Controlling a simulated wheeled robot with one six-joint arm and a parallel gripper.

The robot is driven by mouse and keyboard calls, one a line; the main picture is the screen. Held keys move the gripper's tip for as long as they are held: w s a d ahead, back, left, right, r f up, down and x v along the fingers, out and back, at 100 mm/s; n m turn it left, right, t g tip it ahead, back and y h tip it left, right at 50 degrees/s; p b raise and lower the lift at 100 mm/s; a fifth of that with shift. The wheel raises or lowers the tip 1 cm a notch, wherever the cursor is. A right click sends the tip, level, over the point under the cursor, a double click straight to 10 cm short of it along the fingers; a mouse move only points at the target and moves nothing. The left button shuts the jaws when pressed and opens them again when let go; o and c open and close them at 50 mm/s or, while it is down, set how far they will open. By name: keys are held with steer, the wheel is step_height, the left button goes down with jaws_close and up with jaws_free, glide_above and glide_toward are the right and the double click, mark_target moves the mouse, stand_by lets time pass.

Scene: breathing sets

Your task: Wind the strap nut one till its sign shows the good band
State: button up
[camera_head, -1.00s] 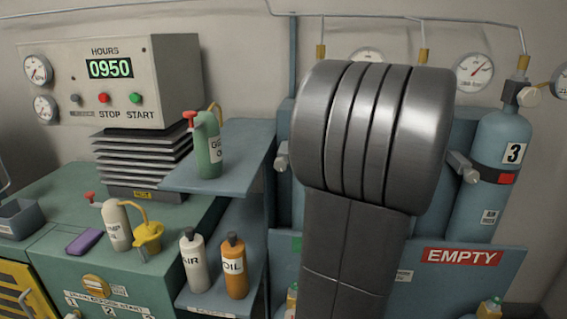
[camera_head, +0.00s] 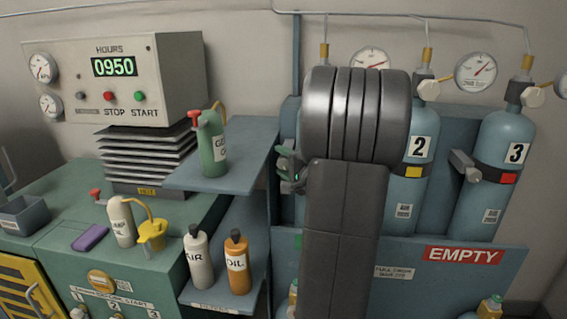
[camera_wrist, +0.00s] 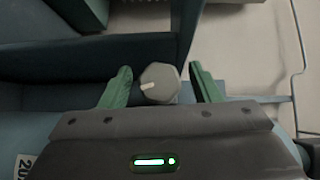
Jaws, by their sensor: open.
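The strap nut one (camera_wrist: 159,84), a grey faceted knob with a white pointer mark, shows in the wrist view. My gripper (camera_wrist: 160,72) is open, with one green finger on each side of the nut and visible gaps between. In the head view my gripper (camera_head: 291,168) is at the left edge of the cylinder rack, partly behind my arm, and the nut cannot be made out there. Cylinder one and its sign are hidden behind my arm.
Cylinder 2 (camera_head: 408,190) has a yellow sign (camera_head: 413,172); cylinder 3 (camera_head: 492,200) has a red sign (camera_head: 508,179) and its own strap nut (camera_head: 464,163). A shelf with a green bottle (camera_head: 212,142) stands close left of my gripper. An EMPTY plate (camera_head: 463,256) fronts the rack.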

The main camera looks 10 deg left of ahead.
steer(key=c, duration=1)
steer(key=shift+f+b, duration=0.3)
steer(key=shift+b, duration=0.9)
steer(key=shift+f+m+b, duration=0.1)
steer(key=shift+m+b, duration=0.2)
steer(key=shift+b, duration=0.3)
steer(key=m+t+y+b, duration=0.1)
steer(key=t+b, duration=0.1)
steer(key=b, duration=0.4)
steer(key=shift+f+m, duration=0.1)
steer(key=shift+m, duration=0.3)
steer(key=m+t+y+b, duration=0.1)
steer(key=m+t+b, duration=0.1)
steer(key=b, duration=0.5)
steer(key=shift+m+t+b, duration=0.3)
steer(key=shift+m+b, duration=0.1)
steer(key=shift+m, duration=0.4)
steer(key=shift+r+m+t+b, duration=0.35)
steer(key=shift+m+b, duration=0.25)
steer(key=shift+b, duration=0.35)
steer(key=shift+r+m+t+b, duration=0.15)
steer(key=shift+m+t+b, duration=0.15)
steer(key=shift+t, duration=0.05)
